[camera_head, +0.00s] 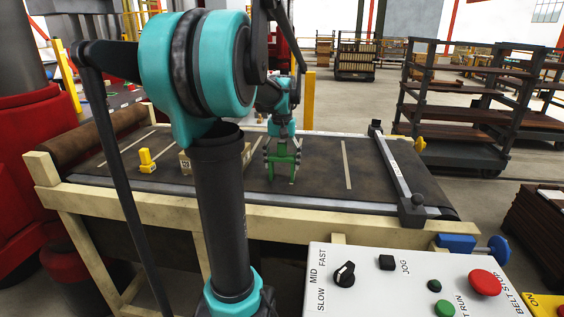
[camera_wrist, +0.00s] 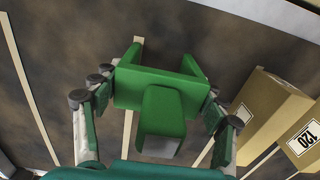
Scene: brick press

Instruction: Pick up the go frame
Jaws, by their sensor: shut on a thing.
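The go frame is a green forked piece (camera_head: 284,172) on or just above the brown belt, right of the belt's middle in the head view. My gripper (camera_head: 282,150) reaches down over it and is shut on its upper part. In the wrist view the green frame (camera_wrist: 155,90) lies between the two fingers of my gripper (camera_wrist: 157,95), with its two prongs pointing away. I cannot tell whether its lower end touches the belt.
A yellow piece (camera_head: 147,161) and tan blocks marked 120 (camera_head: 185,161) stand left on the belt (camera_head: 230,180); two blocks (camera_wrist: 262,108) are close right in the wrist view. A rail (camera_head: 402,175) crosses the belt's right end. A control panel (camera_head: 400,285) stands in front.

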